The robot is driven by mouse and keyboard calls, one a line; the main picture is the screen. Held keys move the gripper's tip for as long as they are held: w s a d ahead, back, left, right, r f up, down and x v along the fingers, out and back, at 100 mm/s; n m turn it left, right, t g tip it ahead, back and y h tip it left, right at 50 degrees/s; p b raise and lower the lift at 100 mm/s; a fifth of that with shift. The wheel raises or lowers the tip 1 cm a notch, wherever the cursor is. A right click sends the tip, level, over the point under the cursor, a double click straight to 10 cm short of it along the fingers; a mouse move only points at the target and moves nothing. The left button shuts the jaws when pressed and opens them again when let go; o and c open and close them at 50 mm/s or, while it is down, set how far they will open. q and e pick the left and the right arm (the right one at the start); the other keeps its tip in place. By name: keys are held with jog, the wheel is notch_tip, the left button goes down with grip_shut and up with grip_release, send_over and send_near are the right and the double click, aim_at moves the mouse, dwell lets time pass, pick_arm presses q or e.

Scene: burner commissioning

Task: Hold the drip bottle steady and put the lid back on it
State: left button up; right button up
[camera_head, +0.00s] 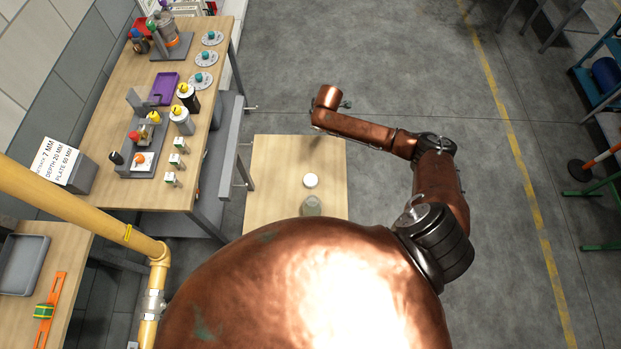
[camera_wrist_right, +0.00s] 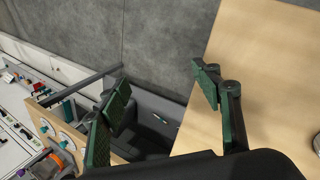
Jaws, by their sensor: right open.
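A white round lid (camera_head: 311,180) lies on the small wooden table (camera_head: 270,160) in the head view. Just nearer to me is a pale greenish, see-through round thing, seemingly the drip bottle (camera_head: 311,206), partly hidden by my own copper body. The two are apart. My right arm reaches over the far side of this table, well beyond both. My right gripper (camera_wrist_right: 163,85) is open and empty in the right wrist view, with its green-padded fingers spread. A sliver of something white (camera_wrist_right: 317,142) shows at that view's right edge. My left gripper is not in view.
A longer workbench (camera_head: 110,110) on the left holds a purple tray (camera_head: 164,88), several bottles and fittings. A yellow pipe (camera_head: 80,215) crosses the lower left. The small table is mostly bare, and the floor to the right is open.

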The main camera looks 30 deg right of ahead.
jog(key=s+a+r+n, duration=0.2)
jog(key=a+n, duration=0.3)
jog(key=a, duration=0.1)
jog(key=n+g+y, duration=0.2)
jog(key=n+g, duration=0.3)
jog(key=n, duration=1)
send_over(311, 181)
jog(key=shift+s+r, duration=0.2)
jog(key=shift+r, duration=0.05)
jog(key=shift+f, duration=0.1)
jog(key=shift+w+f+p, duration=0.1)
jog(key=shift+f+p, duration=0.2)
jog(key=shift+f, duration=0.9)
jog(key=shift+f, duration=0.1)
